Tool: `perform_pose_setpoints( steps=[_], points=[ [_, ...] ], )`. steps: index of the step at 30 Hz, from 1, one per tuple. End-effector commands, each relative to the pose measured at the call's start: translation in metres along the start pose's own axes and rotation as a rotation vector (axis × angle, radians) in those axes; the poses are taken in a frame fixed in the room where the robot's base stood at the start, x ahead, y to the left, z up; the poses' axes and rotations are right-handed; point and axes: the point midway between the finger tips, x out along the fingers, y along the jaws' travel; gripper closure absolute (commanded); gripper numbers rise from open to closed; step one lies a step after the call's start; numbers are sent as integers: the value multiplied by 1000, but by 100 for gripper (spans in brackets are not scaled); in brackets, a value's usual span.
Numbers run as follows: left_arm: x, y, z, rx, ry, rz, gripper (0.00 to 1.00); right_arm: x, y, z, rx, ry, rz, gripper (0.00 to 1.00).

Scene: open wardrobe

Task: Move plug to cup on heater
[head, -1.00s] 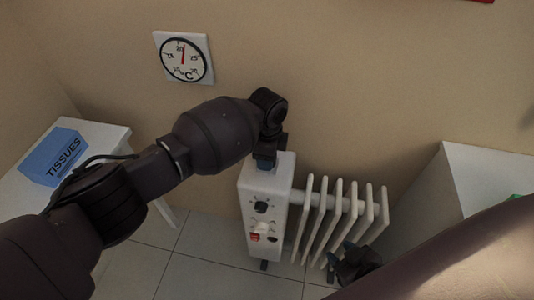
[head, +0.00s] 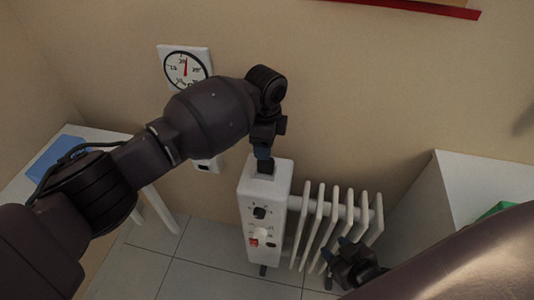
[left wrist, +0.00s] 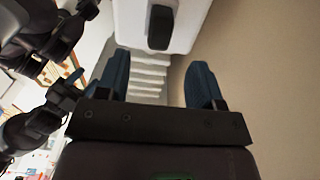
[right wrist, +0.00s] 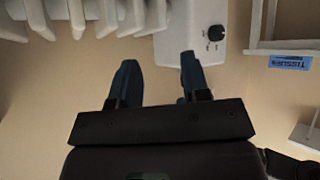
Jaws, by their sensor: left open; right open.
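The white heater (head: 264,205) stands on the floor, with a control box and fins. A dark block (head: 265,167) sits upright on its top; it looks like the plug in its cup, but the cup's rim cannot be made out. The dark block also shows in the left wrist view (left wrist: 160,27), beyond the fingertips. My left gripper (head: 263,152) is just above the block, open and empty, its fingers apart from it. My right gripper (head: 338,249) is open and empty in front of the fins; the right wrist view shows its fingers (right wrist: 157,75) apart.
A wall outlet (head: 207,165) is behind my left arm, below a round thermometer (head: 186,68). A white table with a blue tissue box (head: 55,158) stands at the left. A white cabinet (head: 470,175) stands at the right. The floor before the heater is clear.

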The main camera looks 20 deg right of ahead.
Motion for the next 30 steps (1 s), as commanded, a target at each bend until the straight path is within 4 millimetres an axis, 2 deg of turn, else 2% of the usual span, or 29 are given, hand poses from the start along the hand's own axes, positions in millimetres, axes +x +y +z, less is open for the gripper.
perform_pose_setpoints(
  steps=[3, 7, 25, 28, 30],
  points=[
    [-16, 0, 0, 1, -1, -3, 39, -3, 0, 6, 2, -14, 0, 57],
    [-23, 0, 0, 0, 0, -1, 39, -6, 0, 10, 3, -24, 1, 57],
    [-24, 0, 0, -5, 0, 1, 39, -4, -1, 3, 4, -8, 0, 57],
    [-24, -2, -1, -48, 9, -12, 39, -4, -1, 2, 5, -7, 0, 57],
    [-24, -10, -4, -108, 28, -60, 39, -4, -1, 2, 5, -7, 0, 57]
  ],
)
